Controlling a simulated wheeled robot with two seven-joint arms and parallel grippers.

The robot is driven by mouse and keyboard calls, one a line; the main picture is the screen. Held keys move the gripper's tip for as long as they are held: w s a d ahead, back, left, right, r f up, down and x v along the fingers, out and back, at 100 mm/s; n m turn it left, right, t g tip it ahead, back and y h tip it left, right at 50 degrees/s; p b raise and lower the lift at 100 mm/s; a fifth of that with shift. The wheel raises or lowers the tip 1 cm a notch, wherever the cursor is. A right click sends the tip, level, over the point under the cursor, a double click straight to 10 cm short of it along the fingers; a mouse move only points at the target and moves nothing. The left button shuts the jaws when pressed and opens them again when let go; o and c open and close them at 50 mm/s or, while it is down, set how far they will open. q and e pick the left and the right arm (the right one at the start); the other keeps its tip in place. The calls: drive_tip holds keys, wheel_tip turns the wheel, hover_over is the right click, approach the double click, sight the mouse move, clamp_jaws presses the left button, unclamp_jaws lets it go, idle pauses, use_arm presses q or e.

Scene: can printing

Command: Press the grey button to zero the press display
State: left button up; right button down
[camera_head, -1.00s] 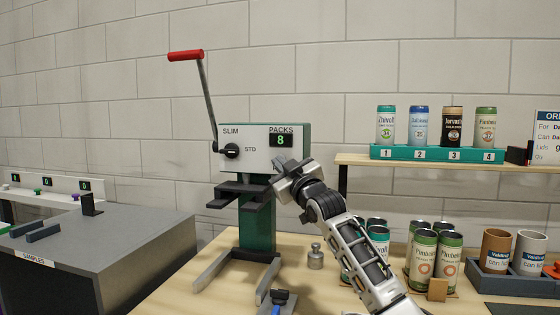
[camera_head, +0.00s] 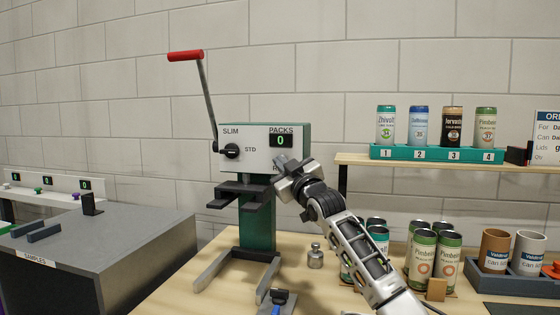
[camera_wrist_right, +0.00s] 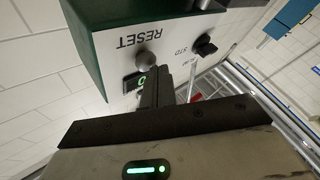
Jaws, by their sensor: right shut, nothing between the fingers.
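The green and white press (camera_head: 258,229) stands on the wooden table, its PACKS display (camera_head: 281,141) reading 0 in green. In the right wrist view the grey round button (camera_wrist_right: 147,60) sits beside the word RESET, next to the display (camera_wrist_right: 139,81). My right gripper (camera_head: 281,162) is shut and empty, its tips at the press's front face below the display. My left gripper is not in view.
The red-handled lever (camera_head: 186,56) rises at the press's left. A small metal weight (camera_head: 315,256) and a blue-handled tool (camera_head: 279,300) lie near its base. Several cans (camera_head: 448,262) stand right of my right arm. A grey samples bench (camera_head: 110,245) is at left.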

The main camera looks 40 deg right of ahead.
drive_tip(key=shift+w+d, duration=0.15)
drive_tip(key=shift+d, duration=0.05)
drive_tip(key=shift+a, duration=0.1)
idle(0.4)
drive_tip(key=shift+s+a+f, duration=0.1)
drive_tip(key=shift+s+a, duration=0.75)
drive_tip(key=shift+s, duration=0.05)
drive_tip(key=shift+a, duration=0.1)
drive_tip(key=s+a, duration=0.3)
drive_tip(key=shift+s+a, duration=0.1)
drive_tip(key=shift+a, duration=0.2)
idle(0.7)
